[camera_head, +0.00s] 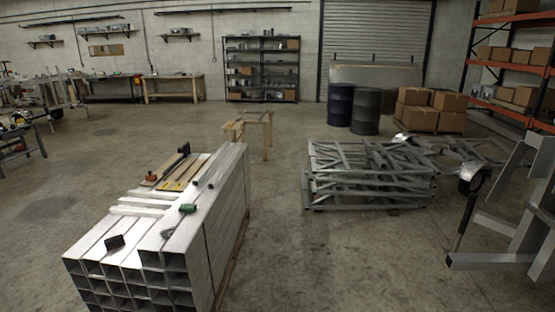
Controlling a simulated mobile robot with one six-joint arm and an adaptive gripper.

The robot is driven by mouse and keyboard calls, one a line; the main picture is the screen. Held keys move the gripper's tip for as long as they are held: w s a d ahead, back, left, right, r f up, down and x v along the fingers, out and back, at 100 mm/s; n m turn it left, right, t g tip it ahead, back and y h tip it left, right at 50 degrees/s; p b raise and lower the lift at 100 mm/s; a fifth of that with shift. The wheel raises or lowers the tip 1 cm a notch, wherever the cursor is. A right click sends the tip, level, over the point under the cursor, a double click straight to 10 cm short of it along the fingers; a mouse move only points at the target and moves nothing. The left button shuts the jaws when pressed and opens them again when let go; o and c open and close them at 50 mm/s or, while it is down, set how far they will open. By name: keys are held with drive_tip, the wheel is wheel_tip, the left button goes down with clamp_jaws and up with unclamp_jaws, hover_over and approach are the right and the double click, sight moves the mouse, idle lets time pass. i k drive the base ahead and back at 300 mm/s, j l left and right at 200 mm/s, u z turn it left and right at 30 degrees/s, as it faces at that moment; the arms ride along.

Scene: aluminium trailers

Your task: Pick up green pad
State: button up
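A small green pad (188,208) lies on top of a stack of square aluminium tubes (205,205), near the middle of its upper face. It is small in the camera_head view, so its exact shape is hard to make out. My gripper is not in this view.
Welded metal frames (365,180) are piled to the right. Concrete floor (290,255) between is clear.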

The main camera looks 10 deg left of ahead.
sight(186, 208)
drive_tip(key=i, duration=1)
drive_tip(key=i+u, duration=0.15)
drive_tip(key=i, duration=0.85)
drive_tip(key=i+j+u, duration=0.1)
drive_tip(key=i+u, duration=0.3)
drive_tip(key=i+l+u, duration=0.1)
drive_tip(key=i+u, duration=0.35)
drive_tip(key=i+l+u, duration=0.2)
drive_tip(key=i+u, duration=0.2)
drive_tip(key=i+l+u, duration=0.45)
drive_tip(key=i+u, duration=0.4)
drive_tip(key=i+l+u, duration=0.15)
drive_tip(key=u, duration=0.2)
drive_tip(key=i+l+u, duration=0.25)
drive_tip(key=u, duration=0.15)
drive_tip(key=i+l, duration=0.05)
drive_tip(key=i, duration=0.05)
